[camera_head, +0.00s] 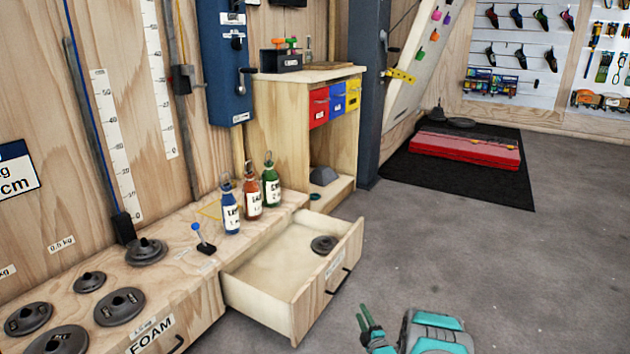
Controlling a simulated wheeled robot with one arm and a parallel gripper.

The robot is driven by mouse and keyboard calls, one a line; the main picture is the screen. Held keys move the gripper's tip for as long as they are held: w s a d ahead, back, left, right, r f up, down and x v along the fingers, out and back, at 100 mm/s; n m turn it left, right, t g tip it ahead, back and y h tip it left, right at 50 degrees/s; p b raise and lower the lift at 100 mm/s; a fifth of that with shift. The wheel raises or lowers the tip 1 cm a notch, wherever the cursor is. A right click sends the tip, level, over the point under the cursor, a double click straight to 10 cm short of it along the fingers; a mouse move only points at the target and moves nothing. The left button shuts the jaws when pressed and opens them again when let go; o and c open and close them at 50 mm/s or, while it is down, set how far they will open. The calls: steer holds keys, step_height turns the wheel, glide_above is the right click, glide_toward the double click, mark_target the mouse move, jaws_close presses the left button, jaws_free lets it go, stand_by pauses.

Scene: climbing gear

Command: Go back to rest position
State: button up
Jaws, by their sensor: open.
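My gripper (367,320) shows at the bottom of the view, right of the open drawer. Its teal fingers are open and I see nothing between them. My teal and grey arm part (432,334) is beside it at the bottom edge. The gripper appears clear of the drawer front. The wooden drawer (262,299) is pulled out from the low bench, and a dark round weight (324,244) lies inside it near the front right. The rest of my arm is out of view.
Three labelled bottles, blue (229,208), red (251,196) and green (270,185), stand on the bench (180,262). Several dark weights sit at its left. A wooden cabinet (275,128) stands behind. A red pad (465,150) lies on a black mat (450,181). Grey floor (500,260) at right is clear.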

step_height(320, 180, up, 18)
steer(key=m+g+h+p, duration=0.2)
steer(key=m+g+h, duration=0.1)
steer(key=m+g, duration=0.3)
steer(key=s+r+m+g+h+p, duration=0.1)
steer(key=s+r+m+g, duration=0.2)
steer(key=s+r, duration=0.55)
steer(key=s+r+m+g+h+p, duration=0.15)
steer(key=s+r, duration=0.35)
steer(key=s, duration=0.6)
steer(key=s+r+m+g, duration=0.2)
steer(key=s+r, duration=0.1)
steer(key=s, duration=1)
steer(key=s+a+r+m+g, duration=0.1)
steer(key=s+r+m+g, duration=0.2)
steer(key=s, duration=1)
steer(key=s+r+m+g+y+p, duration=0.1)
steer(key=s+r, duration=0.4)
steer(key=s, duration=0.8)
steer(key=shift+s+a+r+m+g, duration=0.2)
steer(key=shift+s+m+g, duration=0.1)
steer(key=shift+m+g, duration=0.75)
